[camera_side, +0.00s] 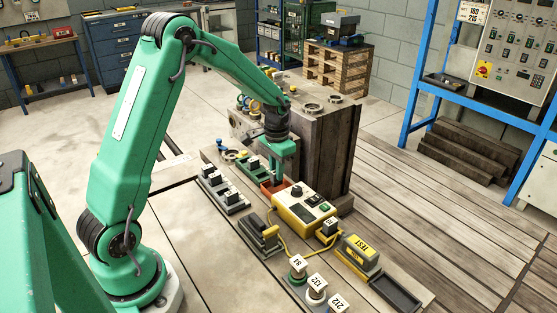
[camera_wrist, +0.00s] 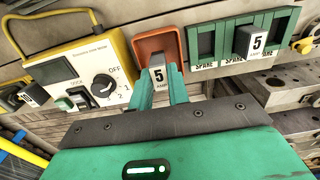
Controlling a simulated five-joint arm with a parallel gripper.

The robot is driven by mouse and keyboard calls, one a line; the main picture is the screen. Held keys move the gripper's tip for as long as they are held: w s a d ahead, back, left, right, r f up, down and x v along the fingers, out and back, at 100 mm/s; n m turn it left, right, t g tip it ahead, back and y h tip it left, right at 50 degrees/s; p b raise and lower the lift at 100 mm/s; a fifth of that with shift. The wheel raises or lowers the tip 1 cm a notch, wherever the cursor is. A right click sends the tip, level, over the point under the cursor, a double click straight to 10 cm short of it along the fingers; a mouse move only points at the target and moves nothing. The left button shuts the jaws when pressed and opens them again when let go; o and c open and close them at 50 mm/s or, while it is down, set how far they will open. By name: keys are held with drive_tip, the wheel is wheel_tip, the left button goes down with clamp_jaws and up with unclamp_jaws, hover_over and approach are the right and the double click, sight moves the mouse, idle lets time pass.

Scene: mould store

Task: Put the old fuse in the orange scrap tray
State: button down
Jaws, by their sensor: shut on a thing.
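The orange scrap tray (camera_side: 268,189) lies on the bench below my gripper (camera_side: 281,172) in the side view. In the wrist view the orange tray (camera_wrist: 157,43) shows just beyond the fingertips. My gripper (camera_wrist: 158,88) is shut on a fuse (camera_wrist: 157,74) with a white label reading 5 AMP. The fuse is at the tray's near end in that view; I cannot tell whether it touches the tray. In the side view the fingers mostly hide the fuse.
A yellow tester (camera_side: 303,208) with a dial stands right beside the tray. A green spare holder (camera_wrist: 204,42) carries another 5 AMP fuse (camera_wrist: 256,41).

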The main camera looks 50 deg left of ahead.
drive_tip(key=shift+f, duration=1.05)
drive_tip(key=c, duration=0.9)
unclamp_jaws()
drive_tip(key=shift+c, duration=0.2)
drive_tip(key=shift+r, duration=0.1)
drive_tip(key=shift+r, duration=3.9)
drive_tip(key=shift+r, duration=0.1)
